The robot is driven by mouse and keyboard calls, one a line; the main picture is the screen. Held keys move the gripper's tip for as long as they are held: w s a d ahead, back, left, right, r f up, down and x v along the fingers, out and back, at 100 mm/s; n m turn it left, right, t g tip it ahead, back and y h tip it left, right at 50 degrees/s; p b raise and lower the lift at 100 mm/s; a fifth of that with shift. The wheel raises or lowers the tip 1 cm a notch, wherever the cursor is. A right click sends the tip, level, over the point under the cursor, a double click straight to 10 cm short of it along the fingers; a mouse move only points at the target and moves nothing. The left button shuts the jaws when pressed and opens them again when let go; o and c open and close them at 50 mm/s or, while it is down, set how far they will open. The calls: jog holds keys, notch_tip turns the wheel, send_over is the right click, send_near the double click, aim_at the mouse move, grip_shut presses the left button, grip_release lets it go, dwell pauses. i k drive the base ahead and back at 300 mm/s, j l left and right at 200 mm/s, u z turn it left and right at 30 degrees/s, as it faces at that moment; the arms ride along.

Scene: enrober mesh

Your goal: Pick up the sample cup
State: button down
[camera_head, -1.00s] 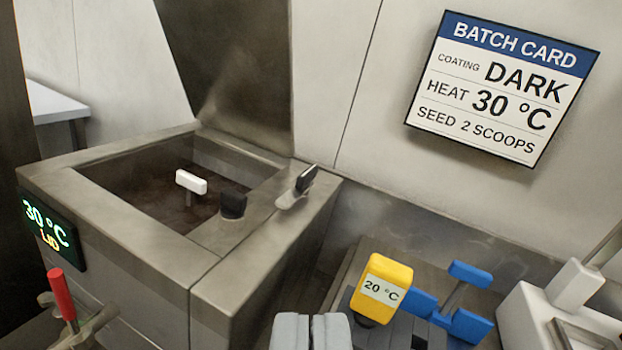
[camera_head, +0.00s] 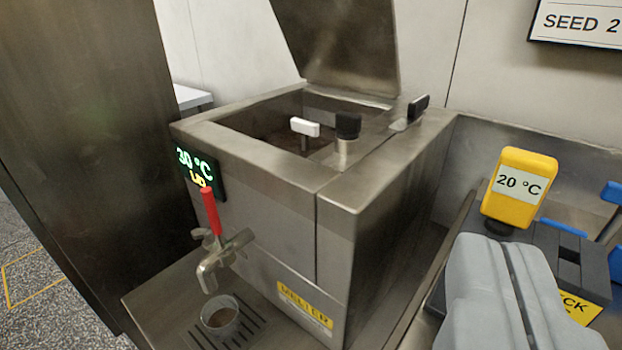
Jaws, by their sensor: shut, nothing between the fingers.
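My gripper (camera_head: 508,262) shows as two grey fingers at the lower right. The fingers are shut together with nothing between them. They are to the right of the melter and well apart from the cup.
The steel melter (camera_head: 335,197) has its lid (camera_head: 340,45) raised and a display (camera_head: 200,172) reading 30 °C. A white-handled tool (camera_head: 305,127) stands in its tank. A yellow 20 °C device (camera_head: 519,188) sits on a dark block at right.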

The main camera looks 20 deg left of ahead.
aim_at(220, 316)
jog(key=k+j+u, duration=0.1)
jog(key=k, duration=0.45)
jog(key=k+j+u, duration=0.15)
jog(key=k, duration=0.35)
jog(key=k+j+u, duration=0.1)
jog(key=k+j, duration=0.3)
jog(key=k+l, duration=0.05)
jog(key=k, duration=0.05)
